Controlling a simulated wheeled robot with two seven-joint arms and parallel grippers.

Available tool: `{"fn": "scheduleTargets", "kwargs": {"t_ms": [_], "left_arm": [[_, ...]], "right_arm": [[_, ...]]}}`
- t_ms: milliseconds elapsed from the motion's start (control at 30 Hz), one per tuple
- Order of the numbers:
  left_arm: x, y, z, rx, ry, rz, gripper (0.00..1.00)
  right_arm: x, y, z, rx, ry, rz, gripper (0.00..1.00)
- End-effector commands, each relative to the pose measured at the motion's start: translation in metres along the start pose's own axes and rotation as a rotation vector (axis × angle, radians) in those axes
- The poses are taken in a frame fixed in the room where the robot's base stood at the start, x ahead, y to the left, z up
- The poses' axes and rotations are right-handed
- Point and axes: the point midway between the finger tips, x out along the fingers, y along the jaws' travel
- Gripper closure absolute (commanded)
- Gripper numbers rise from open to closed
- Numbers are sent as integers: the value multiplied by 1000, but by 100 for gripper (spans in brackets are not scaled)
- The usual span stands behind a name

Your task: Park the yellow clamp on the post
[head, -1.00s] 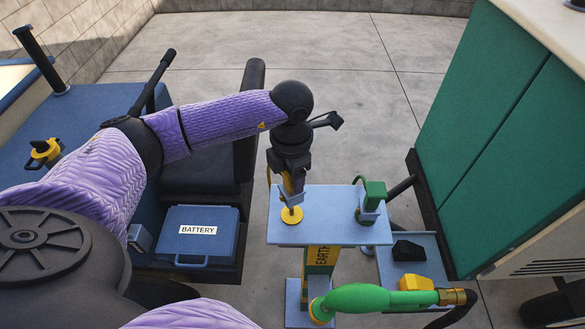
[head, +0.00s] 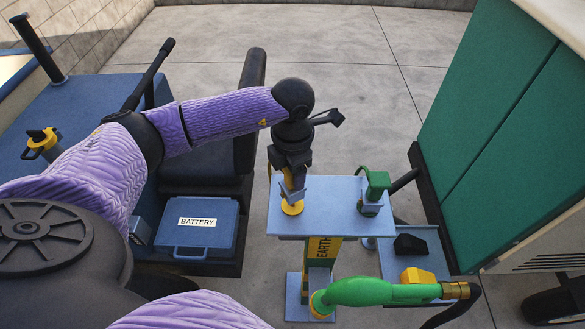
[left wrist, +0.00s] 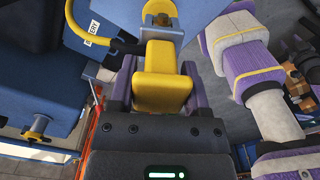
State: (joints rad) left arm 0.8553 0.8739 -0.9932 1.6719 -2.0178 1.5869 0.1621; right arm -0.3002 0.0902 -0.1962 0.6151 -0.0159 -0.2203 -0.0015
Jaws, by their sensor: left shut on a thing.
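The earth post (head: 320,250) stands right of the cart seat, with a pale blue shelf (head: 330,215) on top. My left gripper (head: 292,188) points down over the shelf's left side. It is shut on the yellow clamp, which shows as a yellow block (left wrist: 163,88) between the fingers in the left wrist view. In the head view the clamp is mostly hidden by the gripper. A round yellow piece (head: 292,208) shows just below the fingers; I cannot tell whether it rests on the shelf. A yellow cable (left wrist: 80,35) runs off.
A green clamp (head: 376,184) sits in a holder at the shelf's right side. A green fuel nozzle (head: 365,291) lies low in front. A battery box (head: 198,228) is at left. A lower tray (head: 425,240) and green cabinet (head: 490,130) stand right.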

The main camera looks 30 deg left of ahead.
Motion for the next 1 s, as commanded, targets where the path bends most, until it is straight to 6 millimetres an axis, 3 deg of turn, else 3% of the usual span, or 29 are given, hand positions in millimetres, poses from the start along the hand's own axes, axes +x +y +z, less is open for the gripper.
{"fn": "scheduleTargets", "kwargs": {"t_ms": [533,1000], "left_arm": [[2,0,0,0,-1,0,100],[19,0,0,0,-1,0,100]], "right_arm": [[2,0,0,-1,1,0,47],[15,0,2,-1,-3,0,47]]}}
